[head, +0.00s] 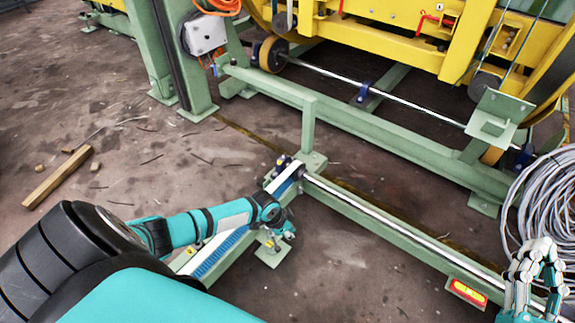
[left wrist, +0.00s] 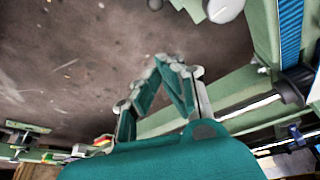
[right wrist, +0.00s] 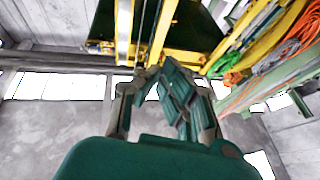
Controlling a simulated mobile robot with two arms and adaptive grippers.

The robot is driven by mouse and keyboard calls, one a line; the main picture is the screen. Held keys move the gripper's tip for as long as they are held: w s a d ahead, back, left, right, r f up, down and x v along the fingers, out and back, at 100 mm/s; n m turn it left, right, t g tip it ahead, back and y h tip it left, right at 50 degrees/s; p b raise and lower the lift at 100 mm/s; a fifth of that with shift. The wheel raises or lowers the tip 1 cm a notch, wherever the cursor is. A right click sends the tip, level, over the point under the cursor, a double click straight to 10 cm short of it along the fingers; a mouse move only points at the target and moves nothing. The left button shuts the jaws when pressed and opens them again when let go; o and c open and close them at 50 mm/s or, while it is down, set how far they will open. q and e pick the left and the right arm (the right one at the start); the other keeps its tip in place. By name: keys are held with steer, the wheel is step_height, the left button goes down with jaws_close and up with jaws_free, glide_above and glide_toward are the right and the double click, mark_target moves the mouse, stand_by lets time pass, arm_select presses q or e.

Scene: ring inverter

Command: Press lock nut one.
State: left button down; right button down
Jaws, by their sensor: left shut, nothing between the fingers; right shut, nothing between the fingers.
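I cannot make out lock nut one for certain in any view. My left arm reaches in from the left over a green rail with a blue strip (head: 222,253). Its wrist end is beside a green foot plate (head: 272,252) with a small yellowish fitting on it. My left gripper (left wrist: 167,62) is shut and empty in the left wrist view, with floor and a green beam behind it. In the head view its fingers are mostly hidden. My right gripper (head: 538,252) is shut and empty at the lower right, pointing up; the right wrist view also shows it (right wrist: 160,74).
A coil of grey cable (head: 545,205) lies at the right. The yellow machine (head: 390,42) stands behind. A wooden beam (head: 58,177) lies left on open floor.

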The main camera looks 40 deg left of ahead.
arm_select(q)
steer(key=shift+s+a+r, duration=0.1)
steer(key=shift+s+r, duration=0.05)
steer(key=shift+r, duration=0.4)
arm_select(e)
steer(key=shift+w+d+f+g+h, duration=0.1)
steer(key=shift+w+f+g+h, duration=0.25)
steer(key=shift+f, duration=0.3)
steer(key=shift+w+f+g+h, duration=0.1)
steer(key=shift+f+g+h, duration=0.05)
steer(key=shift+f+g, duration=0.4)
